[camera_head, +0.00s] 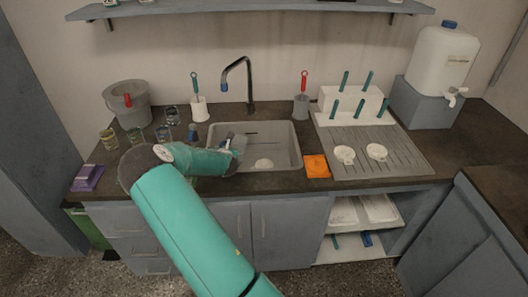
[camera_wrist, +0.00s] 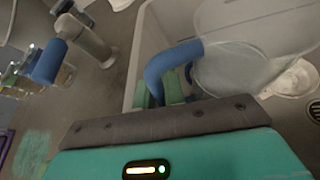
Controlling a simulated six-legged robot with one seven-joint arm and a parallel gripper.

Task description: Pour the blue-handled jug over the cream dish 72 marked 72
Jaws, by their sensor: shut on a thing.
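My gripper (camera_head: 228,152) is over the left part of the sink in the head view. In the wrist view its green fingertips (camera_wrist: 172,88) are shut on the blue handle of a clear jug (camera_wrist: 228,68). The jug is partly cut off by the picture edge, and mostly hidden in the head view; its contents cannot be told. A pale dish (camera_head: 263,163) lies in the sink, right of my gripper. A whitish dish also shows beyond the jug in the wrist view (camera_wrist: 299,76). No number is readable on it.
The grey sink (camera_head: 285,128) has a black tap (camera_head: 250,82) behind it. Several glasses (camera_head: 133,135) and a grey bucket (camera_head: 127,103) stand left. An orange cloth (camera_head: 317,166) and a draining board (camera_head: 405,158) with two cream dishes (camera_head: 344,154) are right.

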